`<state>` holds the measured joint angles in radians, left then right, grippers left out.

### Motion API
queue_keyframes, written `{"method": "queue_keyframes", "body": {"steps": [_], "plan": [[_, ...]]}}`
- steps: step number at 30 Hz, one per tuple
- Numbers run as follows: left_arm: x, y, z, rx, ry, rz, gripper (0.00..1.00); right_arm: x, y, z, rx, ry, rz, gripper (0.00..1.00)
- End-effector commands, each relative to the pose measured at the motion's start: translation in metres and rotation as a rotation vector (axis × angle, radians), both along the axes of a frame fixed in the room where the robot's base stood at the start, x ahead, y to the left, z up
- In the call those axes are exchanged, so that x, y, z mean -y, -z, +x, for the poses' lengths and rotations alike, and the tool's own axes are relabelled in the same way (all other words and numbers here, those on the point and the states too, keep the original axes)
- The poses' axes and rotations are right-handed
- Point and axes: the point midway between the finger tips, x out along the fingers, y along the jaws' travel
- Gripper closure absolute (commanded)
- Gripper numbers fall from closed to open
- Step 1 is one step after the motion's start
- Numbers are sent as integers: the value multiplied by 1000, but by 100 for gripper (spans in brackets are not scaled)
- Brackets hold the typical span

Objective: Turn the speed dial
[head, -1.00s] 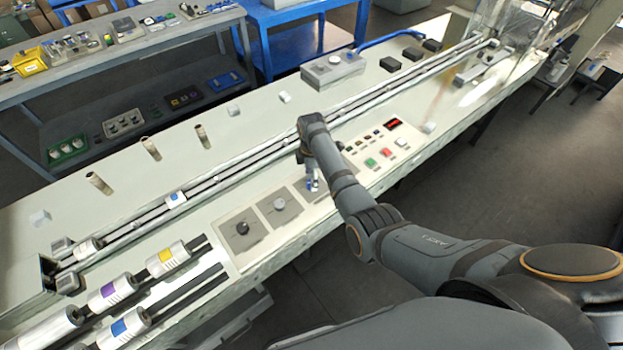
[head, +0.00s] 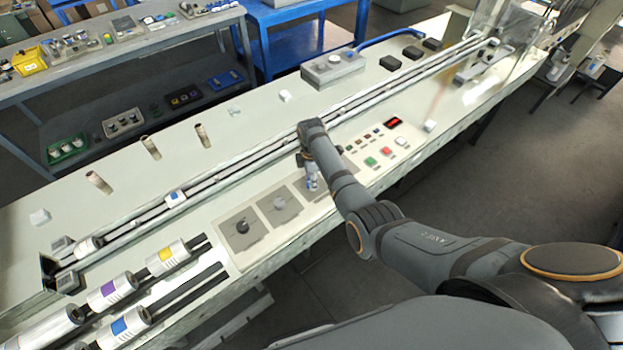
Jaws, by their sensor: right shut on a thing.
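My right gripper (head: 312,183) points down at the third square dial plate (head: 320,195) on the machine's front panel. Its jaws are shut on the dial there, which the fingers mostly hide. To its left are two more plates, one with a silver-grey knob (head: 279,203) and one with a black knob (head: 242,227). Both of these stand free of the gripper. Dial labels are too small to read, so I cannot confirm from lettering which is the speed dial. My left gripper is not in view.
Long rails (head: 225,178) run behind the dials. Rolls with coloured labels, such as a yellow one (head: 168,256), lie at the lower left.

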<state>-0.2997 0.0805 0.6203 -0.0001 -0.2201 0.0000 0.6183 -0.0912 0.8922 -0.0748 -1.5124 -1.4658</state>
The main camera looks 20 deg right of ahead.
Motion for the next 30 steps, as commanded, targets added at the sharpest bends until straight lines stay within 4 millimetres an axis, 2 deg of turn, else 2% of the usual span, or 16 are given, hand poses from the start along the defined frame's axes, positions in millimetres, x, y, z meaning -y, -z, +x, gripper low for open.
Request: {"method": "queue_keyframes", "body": {"steps": [11,30], "plan": [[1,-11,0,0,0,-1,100,0,-2,0,-1,146,0,98],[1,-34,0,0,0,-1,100,0,-1,0,-1,741,0,98]]}}
